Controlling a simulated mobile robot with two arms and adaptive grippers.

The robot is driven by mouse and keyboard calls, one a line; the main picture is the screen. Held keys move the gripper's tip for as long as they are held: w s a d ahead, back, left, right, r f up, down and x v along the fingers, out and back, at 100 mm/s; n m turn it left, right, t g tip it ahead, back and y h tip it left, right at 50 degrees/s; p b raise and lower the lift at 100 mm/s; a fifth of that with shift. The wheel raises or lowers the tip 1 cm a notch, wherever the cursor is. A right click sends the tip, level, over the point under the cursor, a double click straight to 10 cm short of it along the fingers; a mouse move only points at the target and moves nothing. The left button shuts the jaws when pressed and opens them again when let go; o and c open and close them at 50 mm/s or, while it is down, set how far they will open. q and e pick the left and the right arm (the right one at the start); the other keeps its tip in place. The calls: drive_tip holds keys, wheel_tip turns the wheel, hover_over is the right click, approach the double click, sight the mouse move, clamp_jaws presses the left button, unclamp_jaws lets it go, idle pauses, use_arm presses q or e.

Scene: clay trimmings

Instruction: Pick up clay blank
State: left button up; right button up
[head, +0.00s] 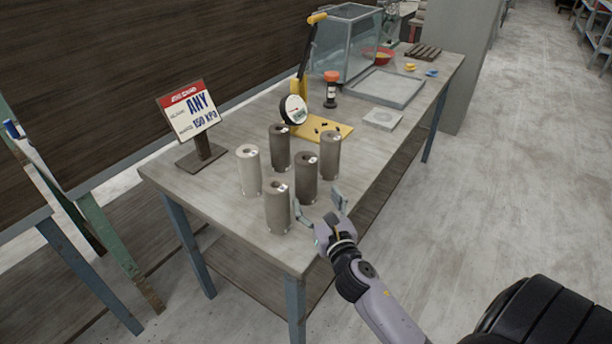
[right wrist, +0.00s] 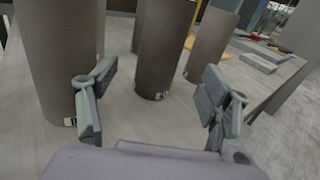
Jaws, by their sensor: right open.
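Several upright clay cylinders stand in a cluster at the near end of the table. The nearest clay blank (head: 277,208) is grey-brown, and the one behind it to the right (head: 306,178) is darker. A paler one (head: 249,170) stands at the left, with two more (head: 280,148) (head: 330,155) behind. My right gripper (head: 319,205) is open and empty just right of the nearest blank. In the right wrist view, my open fingers (right wrist: 160,105) face a dark blank (right wrist: 166,50) beyond them, and a large blank (right wrist: 60,60) stands close by the left finger. My left gripper is not in view.
A sign (head: 192,110) on a stand is at the table's left. A yellow press with a gauge (head: 293,109), a dark bottle with an orange cap (head: 331,90), a clear box (head: 345,45) and a flat tray (head: 385,88) stand farther back. The table's right front edge (head: 345,225) is near my arm.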

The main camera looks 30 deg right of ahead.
sight(306, 177)
drive_tip(key=p+x, duration=0.1)
drive_tip(key=x, duration=0.8)
drive_tip(key=shift+r, duration=0.1)
drive_tip(key=shift+c, duration=0.3)
drive_tip(key=shift+s, duration=0.1)
drive_tip(key=shift+c, duration=0.6)
clamp_jaws()
drive_tip(key=shift+r, duration=0.15)
